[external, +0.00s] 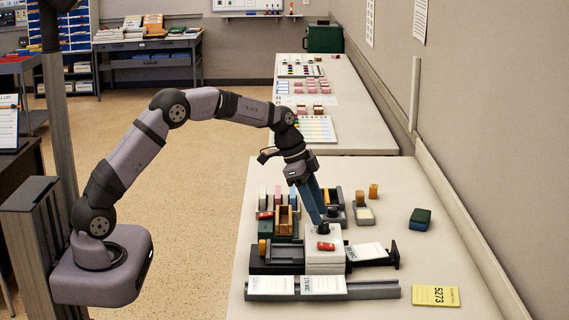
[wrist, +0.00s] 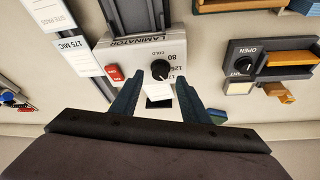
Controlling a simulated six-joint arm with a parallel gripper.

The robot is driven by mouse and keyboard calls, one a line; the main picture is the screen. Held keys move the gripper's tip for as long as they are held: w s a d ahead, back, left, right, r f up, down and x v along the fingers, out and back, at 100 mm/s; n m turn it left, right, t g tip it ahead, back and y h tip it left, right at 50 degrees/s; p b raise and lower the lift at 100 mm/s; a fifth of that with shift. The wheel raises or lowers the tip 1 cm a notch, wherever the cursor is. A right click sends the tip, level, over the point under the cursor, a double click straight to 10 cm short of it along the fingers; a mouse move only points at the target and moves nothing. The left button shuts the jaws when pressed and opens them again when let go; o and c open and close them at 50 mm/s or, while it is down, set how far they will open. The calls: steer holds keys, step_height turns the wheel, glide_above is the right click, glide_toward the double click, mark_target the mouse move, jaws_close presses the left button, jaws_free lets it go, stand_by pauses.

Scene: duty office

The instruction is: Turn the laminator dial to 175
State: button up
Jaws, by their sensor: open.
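The laminator (external: 325,262) is a pale box across a dark body on the near table, with a red switch on it. In the wrist view its panel (wrist: 185,40) reads LAMINATOR, with COLD, 80, 125 and a partly covered 17 mark around a black dial (wrist: 160,69). The dial's exact pointer direction is too small to tell. My gripper (wrist: 160,86) is open, its blue fingers on either side of the dial's near side, with no clear contact. In the external view my gripper (external: 321,220) points down at the laminator's far end, and the dial is largely hidden.
A card marked 175 MIC (wrist: 78,50) lies on the other side. A yellow 5273 card (external: 435,295) and a green-blue block (external: 420,218) lie right on the table, with clear surface between them.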

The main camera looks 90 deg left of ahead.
steer(key=shift+b+v, duration=0.5)
steer(key=shift+v, duration=1.8)
steer(key=shift+s, duration=0.1)
steer(key=s+d+f+n+g, duration=0.1)
steer(key=s+d+f, duration=0.3)
steer(key=d, duration=0.5)
steer(key=s+d+f+n+g, duration=0.1)
steer(key=s+d, duration=0.5)
steer(key=d, duration=0.2)
steer(key=s+d+f+g, duration=0.1)
steer(key=s+d+f, duration=0.2)
steer(key=s, duration=0.5)
steer(key=s+d+f+n+g+y, duration=0.1)
steer(key=s+d+f, duration=0.2)
steer(key=s+d, duration=0.3)
steer(key=s, duration=0.3)
steer(key=shift+f, duration=0.35)
steer(key=shift+s, duration=0.15)
